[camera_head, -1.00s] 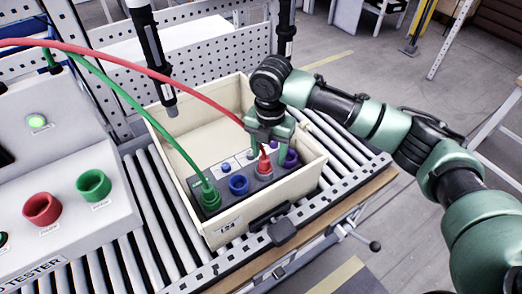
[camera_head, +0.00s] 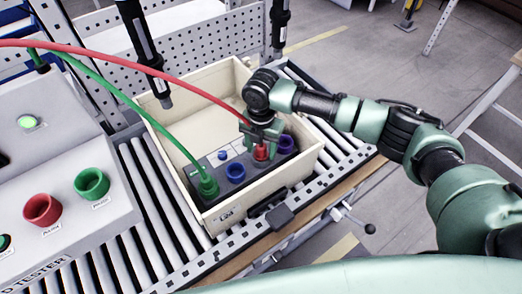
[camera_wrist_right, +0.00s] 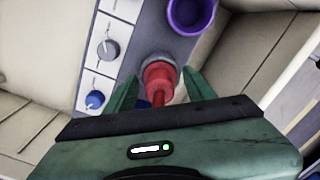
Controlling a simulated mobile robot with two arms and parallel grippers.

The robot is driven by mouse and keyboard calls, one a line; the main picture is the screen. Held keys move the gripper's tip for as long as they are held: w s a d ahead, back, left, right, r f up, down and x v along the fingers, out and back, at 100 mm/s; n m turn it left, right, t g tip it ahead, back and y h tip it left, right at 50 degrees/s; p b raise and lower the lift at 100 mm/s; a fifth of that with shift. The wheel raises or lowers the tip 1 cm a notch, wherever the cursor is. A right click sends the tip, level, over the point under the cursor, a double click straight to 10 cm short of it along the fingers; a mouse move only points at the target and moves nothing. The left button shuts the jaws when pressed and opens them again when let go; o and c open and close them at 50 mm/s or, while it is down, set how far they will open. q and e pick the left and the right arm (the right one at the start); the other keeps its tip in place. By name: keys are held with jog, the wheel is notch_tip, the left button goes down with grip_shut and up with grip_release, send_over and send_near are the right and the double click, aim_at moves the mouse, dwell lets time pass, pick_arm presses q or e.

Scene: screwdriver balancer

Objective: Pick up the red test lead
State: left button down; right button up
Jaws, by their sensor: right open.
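The red test lead (camera_head: 178,77) runs from the upper left across to a red plug (camera_head: 261,152), which stands in a socket on the grey unit inside the cream crate (camera_head: 228,213). In the right wrist view the red plug (camera_wrist_right: 159,82) sits between the fingertips. My right gripper (camera_head: 262,140) is at the plug, and its jaws (camera_wrist_right: 158,90) are open on either side of it. Whether they touch it, I cannot tell. My left gripper is not in view.
A green lead (camera_head: 125,100) ends in a green plug (camera_head: 208,185) in the same unit. Blue (camera_head: 235,172) and purple (camera_head: 285,143) sockets flank the red plug. The tester (camera_head: 75,190) with red and green cups stands left. A dark tool (camera_head: 145,50) hangs behind the crate.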

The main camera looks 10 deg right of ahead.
grip_shut()
jog(key=shift+r, duration=0.1)
jog(key=shift+r, duration=0.45)
notch_tip(320, 180, up, 19)
jog(key=b, duration=0.3)
jog(key=shift+b, duration=0.35)
